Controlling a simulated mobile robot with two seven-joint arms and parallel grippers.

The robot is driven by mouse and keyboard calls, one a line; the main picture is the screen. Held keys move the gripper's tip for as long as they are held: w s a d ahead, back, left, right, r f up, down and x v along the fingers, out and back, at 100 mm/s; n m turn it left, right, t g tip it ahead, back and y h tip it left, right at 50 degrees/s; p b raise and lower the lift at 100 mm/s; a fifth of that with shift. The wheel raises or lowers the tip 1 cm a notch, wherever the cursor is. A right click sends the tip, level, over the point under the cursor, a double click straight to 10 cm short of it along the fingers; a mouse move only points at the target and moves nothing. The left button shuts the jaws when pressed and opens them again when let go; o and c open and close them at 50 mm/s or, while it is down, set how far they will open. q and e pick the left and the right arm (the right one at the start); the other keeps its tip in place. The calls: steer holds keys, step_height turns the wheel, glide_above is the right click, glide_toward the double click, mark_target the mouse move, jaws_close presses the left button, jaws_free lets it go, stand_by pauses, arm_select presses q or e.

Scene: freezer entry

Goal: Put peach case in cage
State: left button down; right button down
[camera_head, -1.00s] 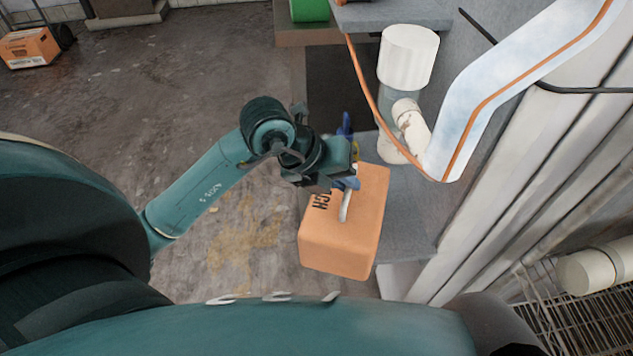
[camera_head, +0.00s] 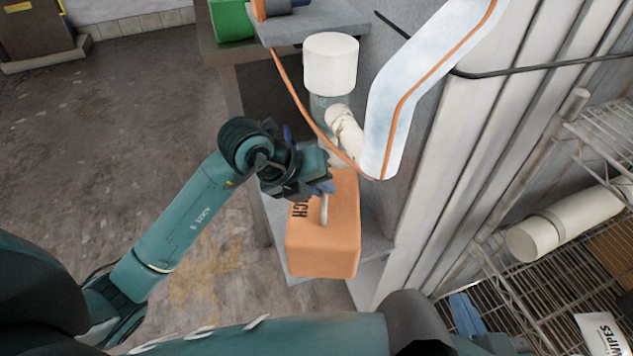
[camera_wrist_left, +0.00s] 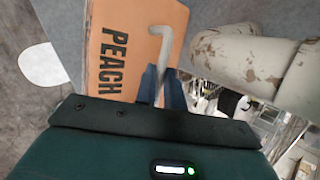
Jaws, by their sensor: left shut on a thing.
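The peach case (camera_head: 323,250) is an orange box with dark lettering and a pale handle on top. My left gripper (camera_head: 322,188) is shut on its handle, and the case hangs upright below it, in front of the grey bench. In the left wrist view the word PEACH shows on the case (camera_wrist_left: 112,35), with the handle between the blue fingers (camera_wrist_left: 160,88). A wire-mesh rack (camera_head: 520,290), possibly the cage, stands at the lower right. My right gripper (camera_head: 466,312) shows only in part at the bottom right, and its opening is unclear.
A white cylinder (camera_head: 330,65) and pale pipes stand just behind the case. An orange hose (camera_head: 300,98) hangs close to my left gripper. Pale wall posts (camera_head: 480,140) stand between case and rack. A white WIPES pack (camera_head: 605,333) is at the rack. Open floor lies left.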

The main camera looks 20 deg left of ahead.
arm_select(q)
steer(key=shift+w+d+r, duration=0.1)
steer(key=shift+w+r, duration=0.05)
steer(key=shift+r, duration=0.15)
steer(key=c, duration=1.8)
jaws_free()
steer(key=shift+f, duration=0.35)
steer(key=shift+c, duration=0.2)
steer(key=o, duration=0.3)
steer(key=shift+s, duration=0.2)
steer(key=shift+o, duration=0.2)
